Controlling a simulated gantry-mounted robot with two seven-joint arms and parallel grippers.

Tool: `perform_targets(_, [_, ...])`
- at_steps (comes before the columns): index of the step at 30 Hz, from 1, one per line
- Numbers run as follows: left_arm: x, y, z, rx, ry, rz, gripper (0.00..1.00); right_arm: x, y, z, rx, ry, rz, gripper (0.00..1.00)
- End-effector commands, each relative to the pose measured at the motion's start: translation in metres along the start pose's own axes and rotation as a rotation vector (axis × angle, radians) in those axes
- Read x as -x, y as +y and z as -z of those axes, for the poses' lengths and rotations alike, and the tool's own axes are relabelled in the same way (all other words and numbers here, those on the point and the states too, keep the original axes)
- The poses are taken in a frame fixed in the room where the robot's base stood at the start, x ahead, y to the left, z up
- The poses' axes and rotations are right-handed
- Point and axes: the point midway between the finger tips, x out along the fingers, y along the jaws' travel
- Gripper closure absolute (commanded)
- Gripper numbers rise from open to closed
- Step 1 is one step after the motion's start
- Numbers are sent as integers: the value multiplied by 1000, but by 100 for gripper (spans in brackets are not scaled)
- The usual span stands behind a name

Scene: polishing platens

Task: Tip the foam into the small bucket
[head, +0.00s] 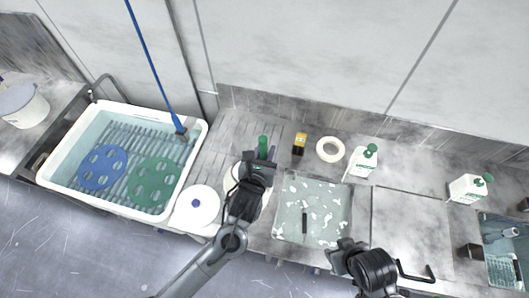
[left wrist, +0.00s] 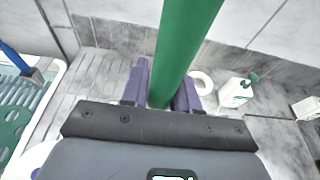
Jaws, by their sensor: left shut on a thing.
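My left gripper (head: 266,154) is shut on an upright green handle (head: 263,142). In the left wrist view, the green handle (left wrist: 184,45) stands between the purple fingers of my left gripper (left wrist: 162,85); what is on its other end is hidden. White foam-like flakes (head: 327,217) lie scattered in a shallow clear tray (head: 345,183) to the right of that gripper. A pale round vessel (head: 234,178) is partly hidden behind my left gripper.
A large white basin (head: 191,165) with blue and green perforated discs stands at left, a blue-handled brush (head: 180,128) leaning in it. A yellow-black bottle (head: 300,143), white tape roll (head: 330,149) and white jug (head: 363,161) stand behind the tray.

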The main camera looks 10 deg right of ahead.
Motion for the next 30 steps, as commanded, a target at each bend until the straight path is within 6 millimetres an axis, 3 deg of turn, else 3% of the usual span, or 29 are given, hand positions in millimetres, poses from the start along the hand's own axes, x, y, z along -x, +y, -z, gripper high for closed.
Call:
perform_targets(3, [1, 18, 0, 112, -4, 27, 100, -15, 0, -5, 4, -1, -3, 57])
perform_targets(6, [2, 29, -5, 198, -4, 55, 100, -16, 1, -5, 6, -2, -5, 57])
perform_targets(17, [6, 72, -18, 507, -6, 148, 100, 4, 2, 1, 5, 1, -4, 57])
perform_targets(30, [0, 118, 3, 852, -8, 261, 100, -4, 0, -1, -1, 3, 0, 57])
